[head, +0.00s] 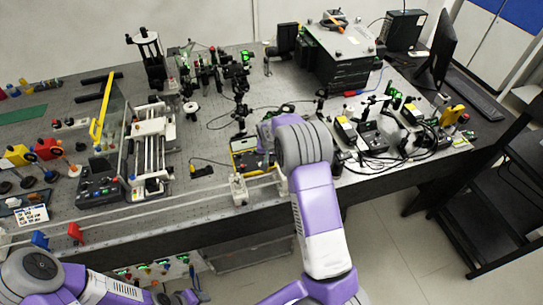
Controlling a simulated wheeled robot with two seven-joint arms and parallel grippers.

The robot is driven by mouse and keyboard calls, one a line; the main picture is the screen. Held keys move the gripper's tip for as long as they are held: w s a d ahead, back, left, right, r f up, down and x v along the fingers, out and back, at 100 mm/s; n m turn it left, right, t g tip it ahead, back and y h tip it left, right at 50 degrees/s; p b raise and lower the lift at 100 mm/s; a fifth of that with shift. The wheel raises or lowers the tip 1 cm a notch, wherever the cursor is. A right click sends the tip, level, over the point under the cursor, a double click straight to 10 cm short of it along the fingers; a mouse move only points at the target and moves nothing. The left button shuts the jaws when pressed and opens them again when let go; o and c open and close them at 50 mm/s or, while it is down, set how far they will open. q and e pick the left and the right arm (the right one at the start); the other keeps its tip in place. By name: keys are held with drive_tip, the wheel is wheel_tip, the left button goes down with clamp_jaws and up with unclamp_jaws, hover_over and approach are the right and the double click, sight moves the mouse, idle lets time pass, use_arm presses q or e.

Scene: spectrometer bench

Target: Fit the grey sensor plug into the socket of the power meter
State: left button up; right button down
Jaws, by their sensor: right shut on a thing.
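A yellow-edged meter with a dark face, which looks like the power meter (243,160), lies on the bench near its front edge. My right gripper (264,138) is right over its right end, partly hidden by my own wrist. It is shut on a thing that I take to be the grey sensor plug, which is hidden. The socket cannot be made out, nor whether the plug touches it. My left gripper (186,297) is low at the bottom edge, in front of the bench; its jaws are too unclear to read.
A small black piece on a cable (202,171) lies left of the meter, and a pale block (238,189) stands in front of it. Optics posts (240,95) rise behind. Cables and mounts crowd the right (400,140). A rail device (152,140) stands left.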

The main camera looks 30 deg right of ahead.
drive_tip(key=shift+s+a+f, duration=0.1)
drive_tip(key=shift+s+f, duration=0.15)
drive_tip(key=shift+f, duration=0.1)
drive_tip(key=c, duration=1.4)
unclamp_jaws()
drive_tip(key=o, duration=0.4)
drive_tip(key=shift+w, duration=0.2)
drive_tip(key=shift+r, duration=0.15)
drive_tip(key=shift+r, duration=0.1)
drive_tip(key=v, duration=0.7)
drive_tip(key=shift+s+r, duration=0.1)
drive_tip(key=shift+r, duration=0.1)
